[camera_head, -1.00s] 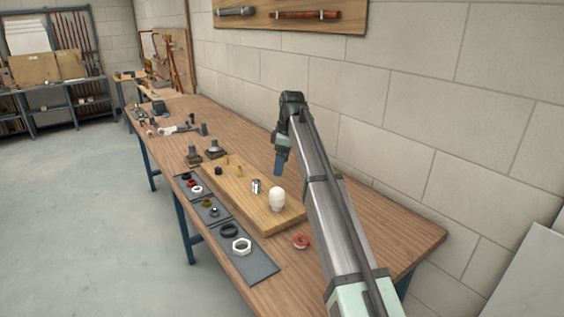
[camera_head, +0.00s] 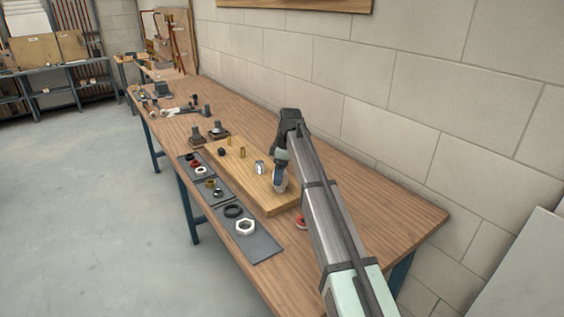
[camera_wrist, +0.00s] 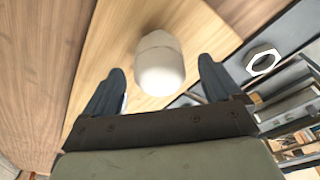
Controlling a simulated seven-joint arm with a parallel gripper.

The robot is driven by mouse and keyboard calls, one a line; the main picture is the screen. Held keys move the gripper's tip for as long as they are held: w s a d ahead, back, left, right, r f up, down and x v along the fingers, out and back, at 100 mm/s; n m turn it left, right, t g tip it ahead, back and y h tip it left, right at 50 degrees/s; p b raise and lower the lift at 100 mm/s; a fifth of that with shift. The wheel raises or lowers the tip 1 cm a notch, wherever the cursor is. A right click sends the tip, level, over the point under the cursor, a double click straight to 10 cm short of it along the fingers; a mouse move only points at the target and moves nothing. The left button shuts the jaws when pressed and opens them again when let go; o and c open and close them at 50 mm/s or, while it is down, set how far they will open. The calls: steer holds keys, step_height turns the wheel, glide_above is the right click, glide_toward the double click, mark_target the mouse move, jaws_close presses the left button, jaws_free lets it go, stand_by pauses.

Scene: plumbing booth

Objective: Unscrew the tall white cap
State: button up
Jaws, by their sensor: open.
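The tall white cap (camera_wrist: 159,65) is a rounded, smooth piece standing on the wooden board (camera_head: 281,207). In the wrist view it sits between the two spread fingers of my gripper (camera_wrist: 161,70), with gaps on both sides. In the head view my gripper (camera_head: 279,186) is low over the near end of the board and hides most of the cap. My gripper is open and holds nothing. I cannot tell exactly how far down the cap the fingertips reach.
A shiny metal fitting (camera_head: 259,167) stands on the board close to my gripper. Brass pieces (camera_head: 242,152) stand farther back. A red ring (camera_head: 300,220) lies partly hidden by my arm. The wall runs along the right.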

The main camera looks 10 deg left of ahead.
steer(key=shift+a+f, duration=0.2)
steer(key=shift+f, duration=0.8)
steer(key=c, duration=1.1)
steer(key=n, duration=0.3)
steer(key=shift+n+g, duration=0.3)
steer(key=n, duration=0.3)
steer(key=shift+r+n, duration=0.1)
steer(key=shift+n, duration=0.2)
steer(key=n+g+h, duration=0.1)
steer(key=n, duration=0.6)
steer(key=shift+s+d+r, duration=0.1)
steer(key=o, duration=1.3)
steer(key=shift+c, duration=0.2)
